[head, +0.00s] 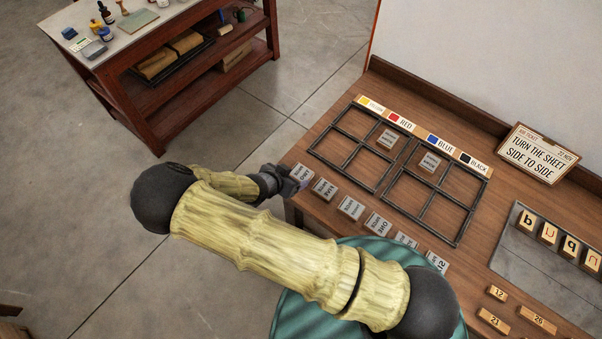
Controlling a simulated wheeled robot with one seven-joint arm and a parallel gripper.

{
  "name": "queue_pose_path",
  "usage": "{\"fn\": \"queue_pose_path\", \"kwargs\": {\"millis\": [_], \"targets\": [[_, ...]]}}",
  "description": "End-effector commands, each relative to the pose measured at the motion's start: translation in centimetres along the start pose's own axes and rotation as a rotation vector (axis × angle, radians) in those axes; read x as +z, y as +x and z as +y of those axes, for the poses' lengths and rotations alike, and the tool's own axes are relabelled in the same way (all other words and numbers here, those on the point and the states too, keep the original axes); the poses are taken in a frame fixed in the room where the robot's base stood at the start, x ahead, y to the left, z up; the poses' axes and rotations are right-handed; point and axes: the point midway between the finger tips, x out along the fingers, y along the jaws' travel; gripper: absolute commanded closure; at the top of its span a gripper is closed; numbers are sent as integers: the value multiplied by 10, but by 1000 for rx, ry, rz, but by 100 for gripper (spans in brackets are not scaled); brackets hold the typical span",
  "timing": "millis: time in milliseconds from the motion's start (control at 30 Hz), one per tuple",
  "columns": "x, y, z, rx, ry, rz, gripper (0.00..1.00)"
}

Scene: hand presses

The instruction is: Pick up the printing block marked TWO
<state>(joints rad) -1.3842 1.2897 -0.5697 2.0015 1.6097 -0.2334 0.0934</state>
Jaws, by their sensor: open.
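A row of light grey printing blocks lies along the front edge of the wooden bench. The leftmost block (302,174), at the bench's left corner, carries small lettering turned away from me that appears to read TWO. My gripper (293,184) is right beside this block, at its left, and partly covers its edge. It is open; its fingers are small and dark, and I cannot tell whether they touch or straddle the block. My arm crosses the middle of the view.
Other blocks, one reading ONE (378,223), continue the row to the right, the nearest neighbour (325,189) close by. A black divided frame (348,178) behind holds two more blocks. A ticket sign (540,152) and grey letter tray (525,266) stand right. A red-brown trolley (150,110) is back left.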

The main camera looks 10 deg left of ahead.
Motion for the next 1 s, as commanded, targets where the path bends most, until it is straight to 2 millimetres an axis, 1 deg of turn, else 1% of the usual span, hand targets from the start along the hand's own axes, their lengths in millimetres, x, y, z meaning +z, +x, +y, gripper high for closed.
{"fn": "queue_pose_path", "kwargs": {"millis": [267, 433, 533, 1000], "targets": [[-4, 25, 4, 3, -1, 1, 25], [-4, 45, 4, 2, -1, 0, 25], [-2, 48, 3, 1, 0, 0, 25], [-2, 48, 3, 0, 0, 0, 25]]}}
